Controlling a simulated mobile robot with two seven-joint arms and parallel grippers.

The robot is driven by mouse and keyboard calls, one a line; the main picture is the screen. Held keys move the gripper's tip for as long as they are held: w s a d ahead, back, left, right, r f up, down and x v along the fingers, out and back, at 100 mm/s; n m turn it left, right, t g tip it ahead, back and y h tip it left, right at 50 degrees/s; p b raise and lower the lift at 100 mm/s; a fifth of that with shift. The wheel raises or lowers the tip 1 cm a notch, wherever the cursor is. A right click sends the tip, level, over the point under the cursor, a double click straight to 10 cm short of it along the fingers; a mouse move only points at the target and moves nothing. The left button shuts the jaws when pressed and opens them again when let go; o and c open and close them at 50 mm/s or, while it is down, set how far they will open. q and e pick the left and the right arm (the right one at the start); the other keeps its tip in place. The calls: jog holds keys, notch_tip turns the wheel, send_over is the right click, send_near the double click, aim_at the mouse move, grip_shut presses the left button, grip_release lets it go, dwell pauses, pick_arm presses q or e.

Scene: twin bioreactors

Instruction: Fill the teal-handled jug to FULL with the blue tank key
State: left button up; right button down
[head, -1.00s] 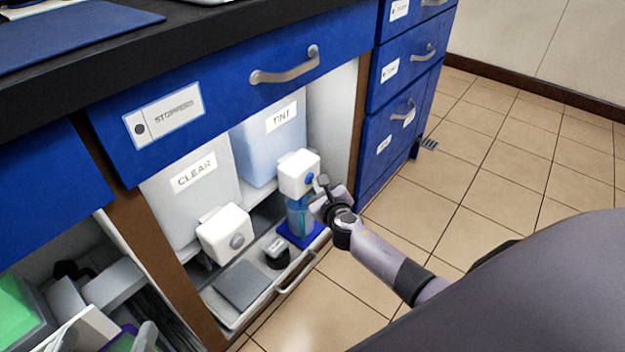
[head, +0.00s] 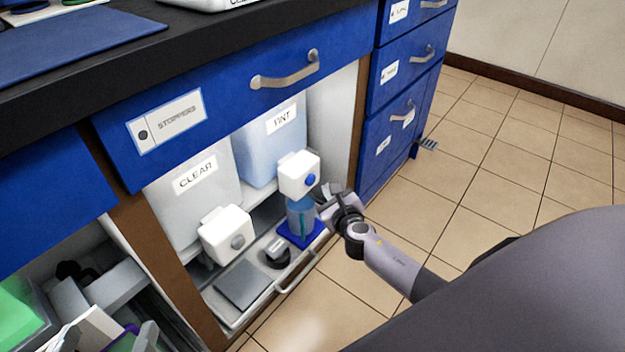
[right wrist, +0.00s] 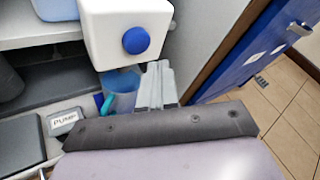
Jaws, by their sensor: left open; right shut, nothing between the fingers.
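The jug (head: 301,222) stands upright under the TINT tank's white dispenser (head: 294,174) and looks bluish. Its teal handle shows in the right wrist view (right wrist: 108,104). I cannot read its level or a FULL mark. The blue key (head: 311,180) is the round knob on the dispenser's front; it also shows in the right wrist view (right wrist: 136,40). My right gripper (head: 326,197) is shut and empty, just right of the jug and below the key, apart from the key. Its fingers also show in the right wrist view (right wrist: 157,86).
The CLEAR tank (head: 190,205) with a grey-knobbed dispenser (head: 227,236) is left of the TINT tank (head: 268,150). The jug's blue pad (head: 312,240) and the PUMP-labelled dark item (right wrist: 62,122) are on the pull-out tray. The STOPPERS drawer (head: 225,105) overhangs.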

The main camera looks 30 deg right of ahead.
jog(key=s, duration=0.1)
jog(key=s+d, duration=0.1)
jog(key=s, duration=0.1)
jog(key=shift+s+d+p, duration=0.2)
jog(key=shift+p, duration=0.1)
dwell(0.4)
